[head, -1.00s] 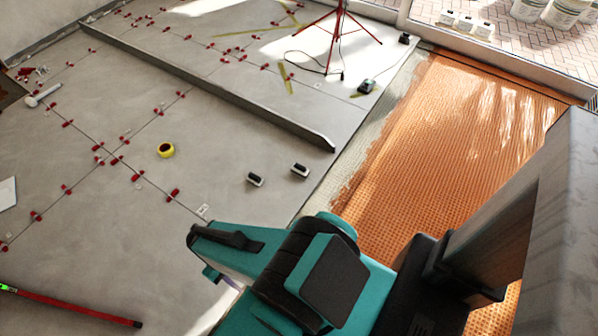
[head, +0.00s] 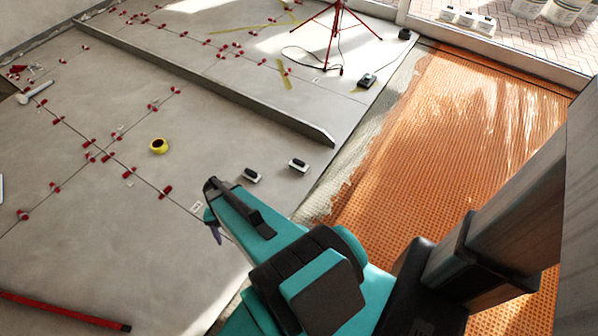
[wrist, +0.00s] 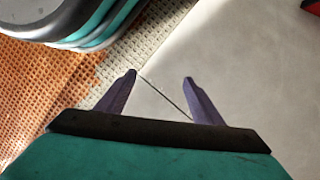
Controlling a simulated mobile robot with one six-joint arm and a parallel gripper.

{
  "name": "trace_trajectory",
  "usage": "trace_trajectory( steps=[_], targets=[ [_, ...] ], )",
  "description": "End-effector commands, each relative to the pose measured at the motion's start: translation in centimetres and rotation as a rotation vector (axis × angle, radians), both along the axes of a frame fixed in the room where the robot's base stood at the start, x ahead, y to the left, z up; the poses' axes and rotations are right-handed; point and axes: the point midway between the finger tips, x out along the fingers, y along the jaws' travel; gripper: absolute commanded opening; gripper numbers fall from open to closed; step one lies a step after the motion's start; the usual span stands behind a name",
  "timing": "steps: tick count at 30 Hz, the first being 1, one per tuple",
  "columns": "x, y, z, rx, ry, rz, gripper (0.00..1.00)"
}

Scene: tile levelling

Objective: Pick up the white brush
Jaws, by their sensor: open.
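Two small blocks with white bases and black tops lie on the grey tiles in the head view, a left one (head: 251,176) and a right one (head: 298,166). They may be brushes, but I cannot tell whether either is the white brush. My gripper (wrist: 160,78) is open and empty in the wrist view, with its two purple fingers apart over bare tile and a dark joint line. In the head view my gripper (head: 214,232) is in front of the left block, nearer the camera. Neither block shows in the wrist view.
A yellow tape roll (head: 159,146) lies left of the blocks. A long grey straightedge (head: 220,90) lies behind them. A red level (head: 65,312) is at front left, a red tripod (head: 333,35) at the back. Orange matting (head: 455,130) covers the right floor.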

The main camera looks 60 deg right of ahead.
Motion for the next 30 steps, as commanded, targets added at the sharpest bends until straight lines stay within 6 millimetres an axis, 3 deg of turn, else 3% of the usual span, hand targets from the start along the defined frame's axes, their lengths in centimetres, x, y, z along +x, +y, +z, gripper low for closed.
trace_trajectory(
  steps=[1,6,16,23,30],
  targets=[
    [1.2,-1.8,-1.6,-0.007,-0.008,-0.078,0.61],
    [3.9,-7.2,-3.5,-0.027,-0.031,-0.339,0.61],
    [7.1,-19.5,-6.3,-0.045,-0.065,-0.847,0.61],
    [7.4,-29.1,-7.8,-0.041,-0.083,-1.199,0.61],
    [5.8,-39.9,-8.7,-0.019,-0.103,-1.568,0.61]
  ],
)
